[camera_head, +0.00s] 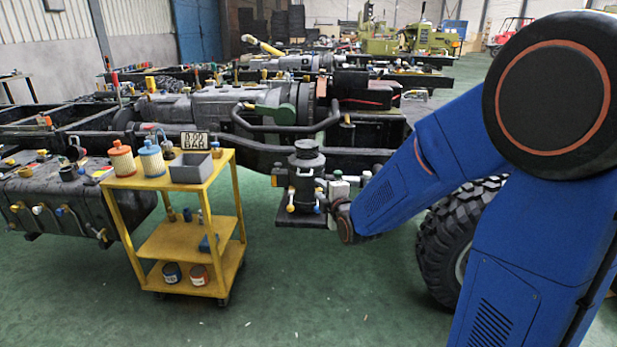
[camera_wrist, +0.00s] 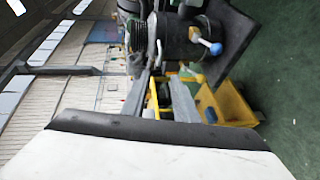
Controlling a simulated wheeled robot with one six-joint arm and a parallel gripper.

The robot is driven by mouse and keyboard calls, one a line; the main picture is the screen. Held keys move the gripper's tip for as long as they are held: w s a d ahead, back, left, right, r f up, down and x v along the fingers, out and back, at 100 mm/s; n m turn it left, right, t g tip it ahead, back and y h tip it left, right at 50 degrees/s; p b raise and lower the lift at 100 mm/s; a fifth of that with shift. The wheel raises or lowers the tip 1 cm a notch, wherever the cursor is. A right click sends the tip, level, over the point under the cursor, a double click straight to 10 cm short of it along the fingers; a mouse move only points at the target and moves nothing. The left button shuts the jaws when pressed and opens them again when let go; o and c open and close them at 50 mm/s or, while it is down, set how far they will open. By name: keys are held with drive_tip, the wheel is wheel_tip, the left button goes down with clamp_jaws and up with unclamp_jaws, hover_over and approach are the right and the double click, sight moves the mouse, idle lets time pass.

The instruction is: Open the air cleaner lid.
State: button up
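The air cleaner (camera_head: 304,180) is a dark upright canister on a square plate at the chassis side, with a ringed round lid (camera_head: 306,151) on top that looks closed. In the wrist view the picture is turned sideways and the canister (camera_wrist: 178,32) lies across the top. A lever with a blue tip (camera_wrist: 214,48) sticks out from its side. My gripper (camera_wrist: 160,92) shows two grey fingers spread apart with nothing held between them. They point toward the canister, apparently short of it. In the head view my gripper (camera_head: 339,188) is just right of the canister, partly hidden by my wrist.
A yellow cart (camera_head: 172,180) with orange and blue-white filters (camera_head: 122,158), a grey bin (camera_head: 191,168) and cans stands left of the canister. A big tyre (camera_head: 450,240) is to the right. Chassis rails run behind. Green floor in front is clear.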

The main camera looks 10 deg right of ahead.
drive_tip(key=w+a+f, duration=0.1)
drive_tip(key=w+f, duration=0.1)
drive_tip(key=w, duration=1.3)
drive_tip(key=shift+a+f, duration=0.2)
drive_tip(key=shift+f, duration=0.2)
clamp_jaws()
idle(0.8)
